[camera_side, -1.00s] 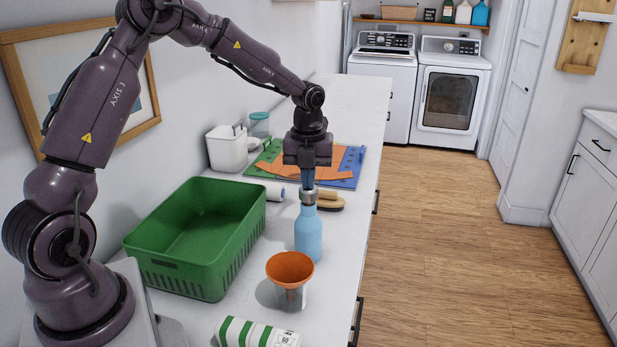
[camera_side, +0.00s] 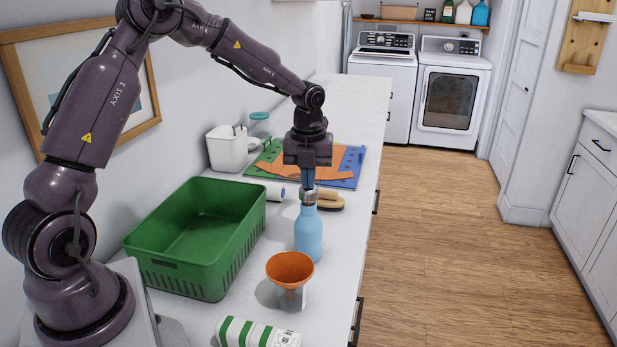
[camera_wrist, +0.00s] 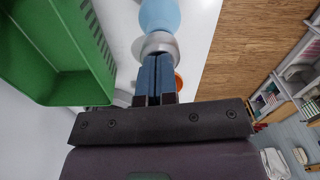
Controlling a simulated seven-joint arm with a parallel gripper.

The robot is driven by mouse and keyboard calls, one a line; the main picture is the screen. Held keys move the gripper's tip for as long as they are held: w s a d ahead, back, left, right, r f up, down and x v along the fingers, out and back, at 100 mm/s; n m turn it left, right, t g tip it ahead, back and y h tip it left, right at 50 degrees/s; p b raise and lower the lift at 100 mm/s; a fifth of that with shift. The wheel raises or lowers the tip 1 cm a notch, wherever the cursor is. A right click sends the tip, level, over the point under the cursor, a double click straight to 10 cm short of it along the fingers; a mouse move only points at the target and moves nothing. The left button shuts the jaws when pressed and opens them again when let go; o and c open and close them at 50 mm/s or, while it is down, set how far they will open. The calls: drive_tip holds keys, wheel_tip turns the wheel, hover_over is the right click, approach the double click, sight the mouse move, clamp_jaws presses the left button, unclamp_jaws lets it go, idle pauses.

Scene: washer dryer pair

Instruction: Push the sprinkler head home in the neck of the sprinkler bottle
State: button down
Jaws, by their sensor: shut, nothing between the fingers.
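The sprinkler bottle (camera_side: 309,236) is light blue and stands upright on the white counter, to the right of the green basket. The grey metallic sprinkler head (camera_side: 309,196) sits upright at the top of its neck. How deep it sits in the neck cannot be told. My gripper (camera_side: 307,183) is shut and empty, pointing down, with its blue fingertips at the top of the head. In the wrist view the closed fingers (camera_wrist: 155,80) overlap the edge of the grey head (camera_wrist: 157,44), with the blue bottle (camera_wrist: 160,14) beyond. Contact cannot be told for certain.
A green basket (camera_side: 150,262) stands left of the bottle. An orange funnel (camera_side: 290,268) on a clear jar is close in front. A brush (camera_side: 330,203) lies behind the bottle. A white-and-green package (camera_side: 257,333) lies at the front. The counter's right edge is near.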

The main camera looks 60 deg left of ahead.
drive_tip(key=shift+s+f, duration=0.2)
drive_tip(key=shift+f, duration=0.1)
wheel_tip(320, 180, up, 17)
idle(0.6)
